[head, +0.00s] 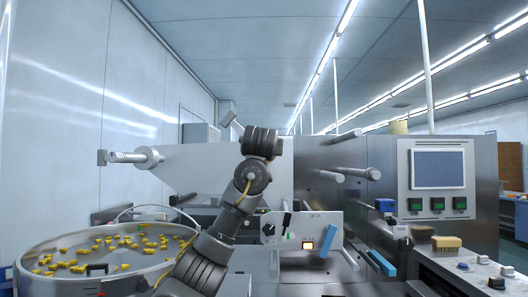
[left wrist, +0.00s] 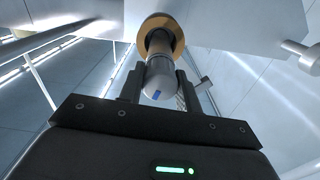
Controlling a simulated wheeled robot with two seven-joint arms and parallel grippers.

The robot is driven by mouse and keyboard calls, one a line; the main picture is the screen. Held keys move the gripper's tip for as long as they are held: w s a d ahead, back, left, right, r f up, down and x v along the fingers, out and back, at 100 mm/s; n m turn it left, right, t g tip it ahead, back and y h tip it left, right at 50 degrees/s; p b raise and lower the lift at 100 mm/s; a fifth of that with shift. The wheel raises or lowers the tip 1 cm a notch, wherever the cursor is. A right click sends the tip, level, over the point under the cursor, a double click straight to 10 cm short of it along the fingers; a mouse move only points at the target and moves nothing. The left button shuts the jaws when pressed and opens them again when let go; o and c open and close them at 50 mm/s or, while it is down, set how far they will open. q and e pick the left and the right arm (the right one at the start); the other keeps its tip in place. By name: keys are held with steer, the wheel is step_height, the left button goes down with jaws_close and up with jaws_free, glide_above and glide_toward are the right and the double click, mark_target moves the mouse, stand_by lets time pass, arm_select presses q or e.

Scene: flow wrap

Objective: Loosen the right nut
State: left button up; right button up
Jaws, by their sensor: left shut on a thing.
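My left gripper (left wrist: 160,82) is shut on the right nut (left wrist: 159,80), a rounded light-grey cap with a small blue mark. A finger stands on each side of it. Behind the nut is a dark collar and a tan ring (left wrist: 155,22) against the pale plate. In the head view my left arm rises from the bottom centre, and its dark wrist covers the nut and my fingertips. Another spindle (head: 148,157) with a nut-like end (head: 102,158) sticks out left of my wrist. My right gripper is not in view.
A round steel bowl (head: 28,268) with yellow pieces stands at lower left. A small control box (head: 309,226) and blue-tipped levers are right of my arm. Bare rollers (head: 358,173) and a cabinet with a screen (head: 437,168) stand farther right.

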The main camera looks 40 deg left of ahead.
arm_select(q)
steer(key=shift+f, duration=0.15)
stand_by(0.4)
steer(key=o, duration=1)
steer(key=shift+w, duration=0.1)
steer(key=shift+c, duration=0.2)
steer(key=s+a+b+v, duration=0.1)
steer(key=b+v, duration=0.3)
steer(key=v, duration=0.6)
steer(key=shift+f+n+b, duration=0.3)
steer(key=shift+f+b, duration=0.1)
steer(key=shift+a, duration=0.1)
